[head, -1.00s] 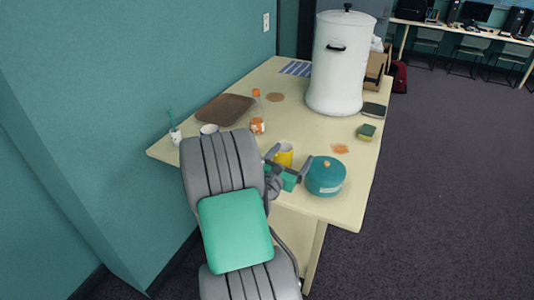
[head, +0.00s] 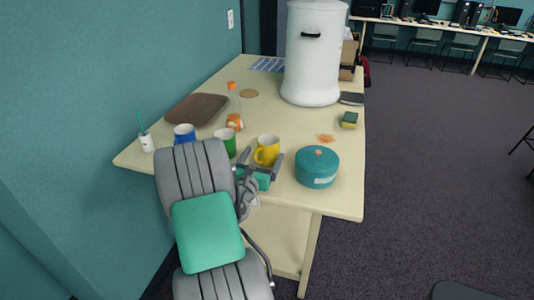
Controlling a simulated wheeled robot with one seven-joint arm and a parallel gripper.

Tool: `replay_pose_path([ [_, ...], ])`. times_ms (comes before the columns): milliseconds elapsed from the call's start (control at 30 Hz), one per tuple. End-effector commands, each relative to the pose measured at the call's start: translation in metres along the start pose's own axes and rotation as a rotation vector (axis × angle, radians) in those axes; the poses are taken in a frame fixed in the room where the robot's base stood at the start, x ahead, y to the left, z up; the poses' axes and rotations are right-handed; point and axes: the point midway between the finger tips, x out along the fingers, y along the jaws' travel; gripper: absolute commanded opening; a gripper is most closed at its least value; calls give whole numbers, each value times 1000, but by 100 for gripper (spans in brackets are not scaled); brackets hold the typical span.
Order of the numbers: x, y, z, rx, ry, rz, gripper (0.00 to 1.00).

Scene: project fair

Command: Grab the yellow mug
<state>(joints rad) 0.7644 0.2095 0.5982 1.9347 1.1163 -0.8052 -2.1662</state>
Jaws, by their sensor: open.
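The yellow mug (head: 267,149) stands upright on the table, near its front edge, with its handle towards the lower left. My gripper (head: 262,165) is open just in front of the mug, with one finger to its left and one to its lower right. I cannot tell whether the fingers reach around the mug or touch it. A green mug (head: 226,139) stands to the left of it, partly hidden by my arm. A blue mug (head: 185,133) stands further left.
A teal lidded pot (head: 317,168) stands close to the right of my gripper. Behind are an orange-capped bottle (head: 235,118), a brown tray (head: 197,109), a sponge (head: 349,120) and a large white urn (head: 312,60). A cup with a brush (head: 146,142) is at the left corner of the table (head: 285,195).

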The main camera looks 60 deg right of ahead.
Motion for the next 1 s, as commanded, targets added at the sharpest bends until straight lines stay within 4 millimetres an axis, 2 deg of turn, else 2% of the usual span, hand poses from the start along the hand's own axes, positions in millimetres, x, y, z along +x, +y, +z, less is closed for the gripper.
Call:
replay_pose_path([
  [200, 38, -5, 3, 0, 0, -3, 92],
  [467, 44, -5, 2, 0, 0, -2, 92],
  [1000, 44, -6, 2, 0, 0, -4, 48],
])
